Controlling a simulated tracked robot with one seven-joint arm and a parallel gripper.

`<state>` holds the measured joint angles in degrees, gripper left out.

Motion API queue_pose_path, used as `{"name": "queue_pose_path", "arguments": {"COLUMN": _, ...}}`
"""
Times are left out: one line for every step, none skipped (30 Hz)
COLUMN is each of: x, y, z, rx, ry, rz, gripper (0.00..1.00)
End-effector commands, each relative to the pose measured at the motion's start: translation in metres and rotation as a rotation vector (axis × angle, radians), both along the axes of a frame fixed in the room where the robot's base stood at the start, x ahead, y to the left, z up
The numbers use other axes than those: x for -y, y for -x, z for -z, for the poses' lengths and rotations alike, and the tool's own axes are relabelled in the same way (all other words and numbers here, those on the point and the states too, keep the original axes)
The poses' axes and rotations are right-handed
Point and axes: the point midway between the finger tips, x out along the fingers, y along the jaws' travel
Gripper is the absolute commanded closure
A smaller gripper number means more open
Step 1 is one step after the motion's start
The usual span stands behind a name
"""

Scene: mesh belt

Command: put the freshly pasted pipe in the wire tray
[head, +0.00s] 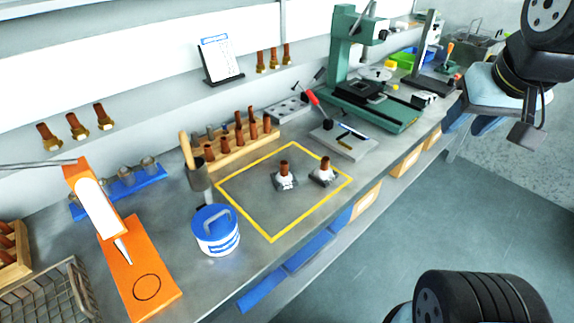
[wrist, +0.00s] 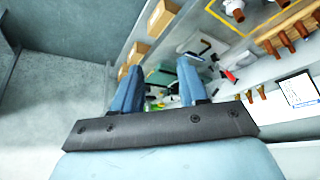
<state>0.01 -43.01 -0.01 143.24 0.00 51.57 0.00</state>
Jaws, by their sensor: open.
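Two short brown pipes stand upright inside a yellow outline on the grey bench, a left one (head: 284,168) and a right one (head: 324,164). Each has white material around its foot and sits on a small grey pad. They look alike, and I cannot tell which is freshly pasted. Both feet also show at the top of the wrist view. The wire tray (head: 88,292) is at the lower left, cut off by the picture edge; the part in view looks empty. My gripper (wrist: 157,72) is open and empty, held at the right of the head view, well away from the pipes.
A blue-lidded tub (head: 216,232), an orange stand (head: 140,275) and a wooden rack (head: 235,145) of brown pipes stand between the yellow outline and the tray or behind it. A green press (head: 350,65) stands farther right. The outline's left half is clear.

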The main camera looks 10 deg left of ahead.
Motion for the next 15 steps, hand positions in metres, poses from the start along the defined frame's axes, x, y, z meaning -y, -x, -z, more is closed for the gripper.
{"name": "queue_pose_path", "arguments": {"x": 0.0, "y": 0.0, "z": 0.0, "rx": 0.0, "ry": 0.0, "rz": 0.0, "gripper": 0.57}}
{"name": "queue_pose_path", "arguments": {"x": 0.0, "y": 0.0, "z": 0.0, "rx": 0.0, "ry": 0.0, "rz": 0.0, "gripper": 0.57}}
{"name": "queue_pose_path", "arguments": {"x": 0.0, "y": 0.0, "z": 0.0, "rx": 0.0, "ry": 0.0, "rz": 0.0, "gripper": 0.56}}
{"name": "queue_pose_path", "arguments": {"x": 0.0, "y": 0.0, "z": 0.0, "rx": -0.001, "ry": 0.0, "rz": -0.001, "gripper": 0.53}}
{"name": "queue_pose_path", "arguments": {"x": -0.001, "y": -0.001, "z": 0.0, "rx": -0.002, "ry": 0.0, "rz": -0.002, "gripper": 0.5}}
{"name": "queue_pose_path", "arguments": {"x": -0.002, "y": -0.002, "z": -0.001, "rx": -0.005, "ry": 0.001, "rz": -0.006, "gripper": 0.47}}
{"name": "queue_pose_path", "arguments": {"x": -0.003, "y": -0.004, "z": -0.001, "rx": -0.008, "ry": 0.002, "rz": -0.01, "gripper": 0.47}}
{"name": "queue_pose_path", "arguments": {"x": -0.005, "y": -0.006, "z": -0.001, "rx": -0.013, "ry": 0.004, "rz": -0.017, "gripper": 0.47}}
{"name": "queue_pose_path", "arguments": {"x": -0.008, "y": -0.01, "z": -0.001, "rx": -0.023, "ry": 0.006, "rz": -0.028, "gripper": 0.47}}
{"name": "queue_pose_path", "arguments": {"x": -0.012, "y": -0.013, "z": -0.001, "rx": -0.031, "ry": 0.008, "rz": -0.039, "gripper": 0.47}}
{"name": "queue_pose_path", "arguments": {"x": -0.017, "y": -0.017, "z": -0.001, "rx": -0.042, "ry": 0.012, "rz": -0.049, "gripper": 0.47}}
{"name": "queue_pose_path", "arguments": {"x": -0.026, "y": -0.024, "z": -0.001, "rx": -0.057, "ry": 0.016, "rz": -0.068, "gripper": 0.47}}
{"name": "queue_pose_path", "arguments": {"x": -0.032, "y": -0.029, "z": -0.001, "rx": -0.07, "ry": 0.02, "rz": -0.084, "gripper": 0.47}}
{"name": "queue_pose_path", "arguments": {"x": -0.038, "y": -0.035, "z": 0.0, "rx": -0.084, "ry": 0.024, "rz": -0.103, "gripper": 0.47}}
{"name": "queue_pose_path", "arguments": {"x": -0.048, "y": -0.042, "z": 0.0, "rx": -0.103, "ry": 0.031, "rz": -0.128, "gripper": 0.47}}
